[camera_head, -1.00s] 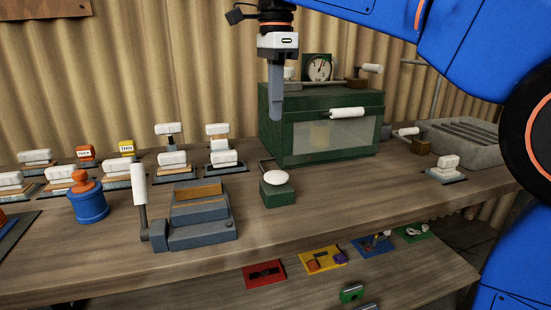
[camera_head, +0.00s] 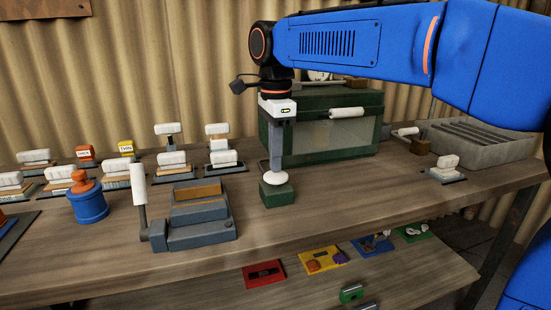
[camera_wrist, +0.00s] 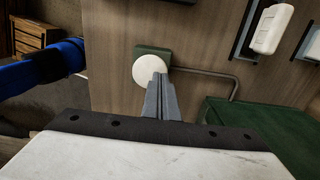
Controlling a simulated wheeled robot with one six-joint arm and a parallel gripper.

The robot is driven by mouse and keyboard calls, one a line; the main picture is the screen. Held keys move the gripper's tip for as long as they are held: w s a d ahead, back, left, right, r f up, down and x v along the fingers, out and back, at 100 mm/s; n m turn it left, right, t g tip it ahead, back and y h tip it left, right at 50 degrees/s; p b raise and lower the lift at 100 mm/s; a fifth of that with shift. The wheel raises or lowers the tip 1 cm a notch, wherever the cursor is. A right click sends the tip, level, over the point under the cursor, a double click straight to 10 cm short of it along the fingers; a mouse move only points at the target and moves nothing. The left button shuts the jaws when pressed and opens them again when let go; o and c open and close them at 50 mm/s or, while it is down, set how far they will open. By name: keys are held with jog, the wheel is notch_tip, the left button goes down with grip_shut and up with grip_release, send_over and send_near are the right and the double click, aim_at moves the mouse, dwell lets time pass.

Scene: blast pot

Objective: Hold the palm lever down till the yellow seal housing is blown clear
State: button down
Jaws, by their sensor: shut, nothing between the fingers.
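The palm lever is a white round pad (camera_head: 278,180) on a small green block (camera_head: 279,196) on the bench, in front of the green cabinet (camera_head: 296,158). My gripper (camera_head: 277,171) points straight down with its fingers shut and empty, the tips at the top of the white pad. In the wrist view the shut fingertips (camera_wrist: 158,77) overlap the pad (camera_wrist: 144,68). I cannot tell how far the pad is pressed. The yellow seal housing is not clearly seen; the cabinet's window (camera_head: 335,138) looks dull and cloudy.
A grey device with a white-handled lever (camera_head: 138,184) and a blue pot (camera_head: 89,205) stand to the left. A bent pipe (camera_wrist: 228,76) runs from the green block towards the cabinet. A grey grooved tray (camera_head: 480,141) is at the right. Coloured cards lie on the lower shelf.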

jog(key=shift+f, duration=0.95)
jog(key=shift+s+f, duration=0.1)
jog(key=shift+f, duration=0.05)
dwell(1.9)
dwell(1.1)
